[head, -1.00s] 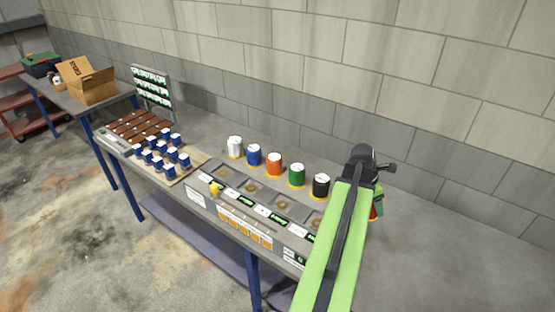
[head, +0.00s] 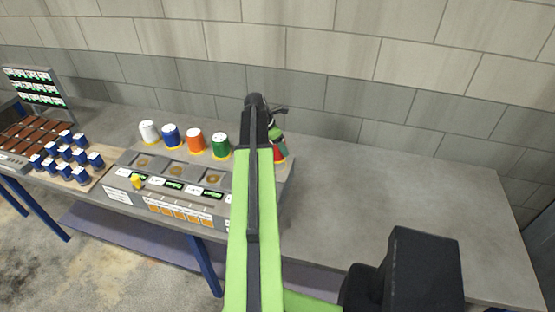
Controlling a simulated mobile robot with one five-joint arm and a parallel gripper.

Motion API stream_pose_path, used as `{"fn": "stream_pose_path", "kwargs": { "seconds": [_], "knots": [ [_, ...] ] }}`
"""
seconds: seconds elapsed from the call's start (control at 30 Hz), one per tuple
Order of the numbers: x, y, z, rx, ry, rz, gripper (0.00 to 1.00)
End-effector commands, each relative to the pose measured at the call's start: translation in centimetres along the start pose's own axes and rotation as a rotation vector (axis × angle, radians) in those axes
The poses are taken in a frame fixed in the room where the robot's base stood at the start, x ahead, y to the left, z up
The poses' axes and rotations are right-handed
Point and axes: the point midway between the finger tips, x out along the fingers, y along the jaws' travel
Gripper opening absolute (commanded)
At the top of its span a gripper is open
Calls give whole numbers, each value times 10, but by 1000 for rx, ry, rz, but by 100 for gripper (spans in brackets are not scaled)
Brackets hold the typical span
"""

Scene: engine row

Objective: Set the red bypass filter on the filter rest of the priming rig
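A red object (head: 281,154), likely the red bypass filter, shows just right of my arm at the right end of the filter row, mostly hidden. My gripper (head: 277,122) is at the far end of my green arm, above or beside it. The fingers are too small and covered to show whether they hold it. The priming rig (head: 122,197) is a grey console with square recesses holding brass-coloured rings, green displays and a yellow knob (head: 137,181). My arm covers its right part. I cannot tell which part is the filter rest.
White (head: 148,132), blue (head: 171,136), orange (head: 195,139) and green (head: 221,145) filters stand behind the rig. The bench (head: 410,195) is clear on the right. A block wall stands behind.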

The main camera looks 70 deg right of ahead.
Motion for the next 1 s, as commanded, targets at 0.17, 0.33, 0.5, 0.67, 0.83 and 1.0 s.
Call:
{"fn": "stream_pose_path", "kwargs": {
  "seconds": [0.17, 0.33, 0.5, 0.67, 0.83, 1.0],
  "knots": [
    [2, 4, -1, 1, -1, -1, 0],
    [24, 3, -10, 1, -1, -1, 0],
    [42, 3, -18, 2, -1, -1, 0],
    [38, 3, -16, 2, -1, -1, 0],
    [42, 3, -17, 2, -1, -1, 0],
    [41, 3, -16, 2, 0, -2, 84]
  ]
}}
